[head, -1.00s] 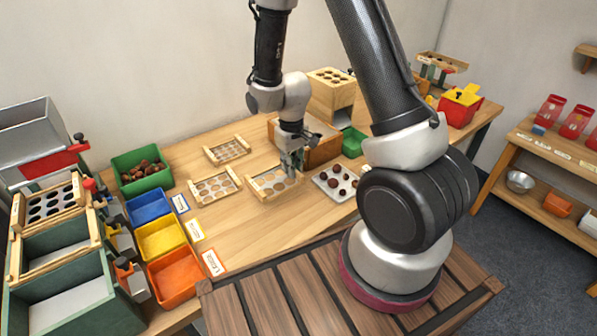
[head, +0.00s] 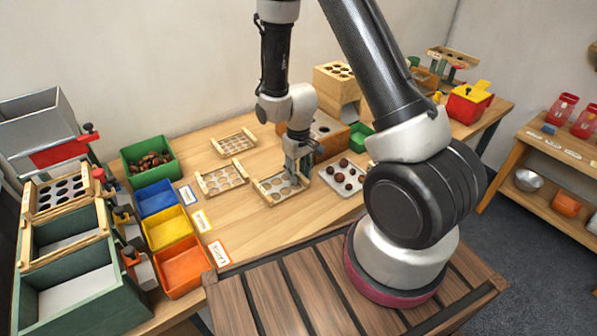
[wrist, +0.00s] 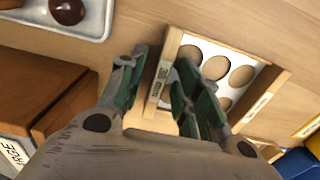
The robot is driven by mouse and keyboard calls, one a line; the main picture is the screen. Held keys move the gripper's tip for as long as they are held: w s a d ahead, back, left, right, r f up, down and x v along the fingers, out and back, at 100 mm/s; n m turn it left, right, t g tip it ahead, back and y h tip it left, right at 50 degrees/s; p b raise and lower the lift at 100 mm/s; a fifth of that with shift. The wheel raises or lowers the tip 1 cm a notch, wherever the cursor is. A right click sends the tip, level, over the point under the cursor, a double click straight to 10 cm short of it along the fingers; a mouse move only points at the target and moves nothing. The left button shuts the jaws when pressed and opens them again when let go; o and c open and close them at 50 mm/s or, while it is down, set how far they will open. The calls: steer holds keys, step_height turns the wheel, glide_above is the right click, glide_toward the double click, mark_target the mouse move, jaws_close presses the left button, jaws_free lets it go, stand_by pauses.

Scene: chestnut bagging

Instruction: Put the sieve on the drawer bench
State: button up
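A light wooden sieve frame with round holes (head: 268,192) lies flat on the table, nearest of three such frames. The others are just left (head: 222,180) and behind (head: 233,142). My gripper (head: 292,178) is at the right-hand end of the nearest frame. In the wrist view my gripper (wrist: 163,62) has its green-padded fingers apart, with the frame's labelled end bar (wrist: 162,75) between them. A gap shows beside the left finger. The label is too small to read. I cannot tell for sure which furniture is the drawer bench; a green-walled unit (head: 75,300) stands at the lower left.
A white tray of chestnuts (head: 338,189) lies right of the nearest frame. Wooden boxes (head: 337,80) stand behind my gripper. Blue (head: 155,198), yellow (head: 168,228) and orange (head: 182,270) bins and a green chestnut bin (head: 133,160) are at left. The table's middle front is clear.

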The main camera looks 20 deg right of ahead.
steer(key=s+d+r+m+t, duration=0.1)
steer(key=s+d+r, duration=0.15)
steer(key=r, duration=1.05)
steer(key=s+d+r+t, duration=0.1)
steer(key=s+d+r, duration=0.15)
steer(key=r, duration=1.15)
steer(key=s+d+r+t, duration=0.1)
steer(key=s+r, duration=0.4)
steer(key=s, duration=0.2)
steer(key=s+d+r+m+t, duration=0.1)
steer(key=s+r, duration=0.3)
steer(key=s, duration=0.4)
steer(key=shift+d+r, duration=0.35)
steer(key=shift+d, duration=0.1)
